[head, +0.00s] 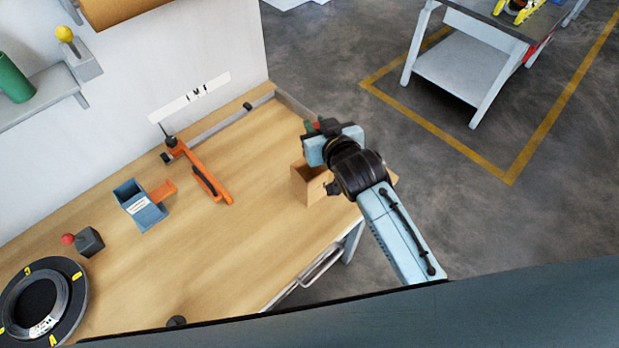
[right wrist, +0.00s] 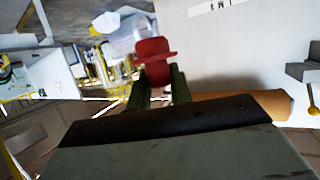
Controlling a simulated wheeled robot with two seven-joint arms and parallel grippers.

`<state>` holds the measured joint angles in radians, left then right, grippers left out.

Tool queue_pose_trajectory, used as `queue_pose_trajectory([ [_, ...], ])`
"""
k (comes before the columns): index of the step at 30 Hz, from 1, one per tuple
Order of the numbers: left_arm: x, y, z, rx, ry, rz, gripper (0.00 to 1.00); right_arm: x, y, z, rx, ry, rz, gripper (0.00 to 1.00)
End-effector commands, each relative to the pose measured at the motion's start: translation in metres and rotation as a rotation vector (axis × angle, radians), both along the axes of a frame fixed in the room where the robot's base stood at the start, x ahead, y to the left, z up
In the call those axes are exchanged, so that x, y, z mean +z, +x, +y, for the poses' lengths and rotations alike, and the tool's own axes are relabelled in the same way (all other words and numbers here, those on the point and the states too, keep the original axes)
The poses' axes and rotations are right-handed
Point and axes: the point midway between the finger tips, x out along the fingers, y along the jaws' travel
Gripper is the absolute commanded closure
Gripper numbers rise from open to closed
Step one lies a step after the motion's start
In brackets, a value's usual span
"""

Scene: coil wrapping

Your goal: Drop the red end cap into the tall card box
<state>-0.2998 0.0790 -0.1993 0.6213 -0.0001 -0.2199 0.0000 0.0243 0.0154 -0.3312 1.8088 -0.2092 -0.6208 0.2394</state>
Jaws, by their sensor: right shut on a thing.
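My right gripper (head: 311,128) is above and beyond the tall card box (head: 307,187), at the right end of the bench. In the right wrist view its green fingers (right wrist: 158,88) are closed on the red end cap (right wrist: 153,50). Only a small bit of red shows at the fingers in the head view. The open-topped brown box stands on the bench, its right part hidden behind my right wrist and forearm. My left gripper is not in view.
On the wooden bench (head: 240,200) are an orange-handled tool (head: 200,170), a blue-grey holder (head: 140,205), a dark block with a red ball (head: 90,241) and a black ring (head: 72,310). A grey cart (head: 460,75) stands on the floor.

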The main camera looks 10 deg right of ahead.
Motion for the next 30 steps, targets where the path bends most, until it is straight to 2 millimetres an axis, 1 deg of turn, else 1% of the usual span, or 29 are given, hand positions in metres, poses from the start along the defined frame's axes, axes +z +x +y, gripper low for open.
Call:
queue_pose_trajectory([
  [1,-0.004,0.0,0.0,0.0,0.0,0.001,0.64,-0.006,0.0,0.0,0.0,0.0,0.002,1.0],
  [5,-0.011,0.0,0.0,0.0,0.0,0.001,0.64,-0.021,-0.001,0.0,-0.001,-0.001,0.003,1.0],
  [9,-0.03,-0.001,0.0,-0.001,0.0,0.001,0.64,-0.036,0.0,0.0,-0.001,-0.001,0.002,1.0],
  [15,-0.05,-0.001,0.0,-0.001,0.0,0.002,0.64,-0.053,-0.001,-0.001,-0.001,0.0,0.0,1.0],
  [19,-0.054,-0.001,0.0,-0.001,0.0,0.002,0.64,-0.056,0.0,-0.001,-0.001,0.0,0.0,1.0],
  [26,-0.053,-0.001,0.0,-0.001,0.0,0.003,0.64,-0.054,-0.001,-0.001,-0.001,0.0,0.0,1.0],
  [27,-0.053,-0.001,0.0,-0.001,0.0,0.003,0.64,-0.054,-0.001,-0.001,-0.001,-0.001,0.001,0.78],
  [30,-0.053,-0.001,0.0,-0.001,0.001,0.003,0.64,-0.055,-0.001,-0.001,-0.001,-0.001,0.001,0.65],
])
